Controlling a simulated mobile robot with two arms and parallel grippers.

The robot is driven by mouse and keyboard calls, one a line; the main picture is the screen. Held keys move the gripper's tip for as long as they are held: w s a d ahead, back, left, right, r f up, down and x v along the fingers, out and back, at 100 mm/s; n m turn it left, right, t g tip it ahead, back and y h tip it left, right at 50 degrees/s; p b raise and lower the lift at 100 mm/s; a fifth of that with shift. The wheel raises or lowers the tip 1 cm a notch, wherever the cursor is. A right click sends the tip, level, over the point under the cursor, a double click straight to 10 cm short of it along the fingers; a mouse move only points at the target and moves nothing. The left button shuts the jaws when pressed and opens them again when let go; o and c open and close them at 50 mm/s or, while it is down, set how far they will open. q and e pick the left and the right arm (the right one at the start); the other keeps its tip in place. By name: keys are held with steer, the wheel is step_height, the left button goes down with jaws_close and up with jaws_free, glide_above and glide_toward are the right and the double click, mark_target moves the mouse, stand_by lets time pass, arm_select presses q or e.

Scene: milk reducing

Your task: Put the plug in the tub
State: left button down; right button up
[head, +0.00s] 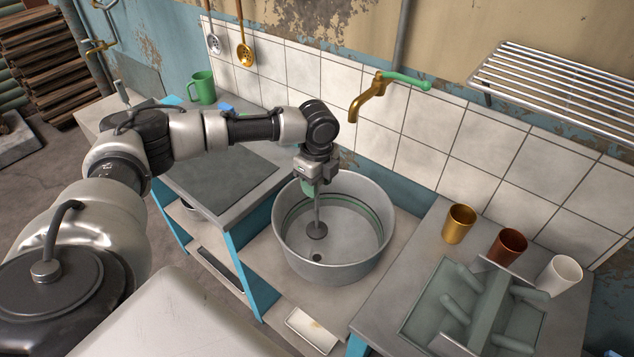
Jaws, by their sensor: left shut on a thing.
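A round grey metal tub (287,245) stands in the gap between two counters, below a brass tap. A dark drain hole (317,257) shows in its floor, toward the near side. My left gripper (308,186) points down over the tub and is shut on the plug (317,230). The plug has a long thin grey stem and a round dark grey disc at its lower end. The disc is inside the tub, beyond the drain hole in the picture and apart from it. Whether the disc touches the tub floor cannot be told. My right gripper is not in view.
The brass tap (368,95) with a green handle hangs behind the tub. A green mug (202,87) stands on the left counter. Gold (459,224), brown (508,246) and white (559,275) cups and a green rack (480,310) stand on the right counter. A wire shelf (560,85) juts from the wall.

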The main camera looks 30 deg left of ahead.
arm_select(q)
steer(key=b, duration=0.5)
glide_above(317, 227)
step_height(317, 227, down, 5)
steer(key=shift+w+a+f+b, duration=0.15)
steer(key=shift+f+b, duration=0.35)
steer(key=shift+f, duration=1.5)
steer(key=shift+w+f+b, duration=0.1)
steer(key=shift+f+b, duration=0.4)
steer(key=shift+f, duration=1.5)
steer(key=shift+f+p, duration=0.5)
steer(key=shift+p, duration=0.5)
jaws_free()
steer(key=shift+r, duration=0.1)
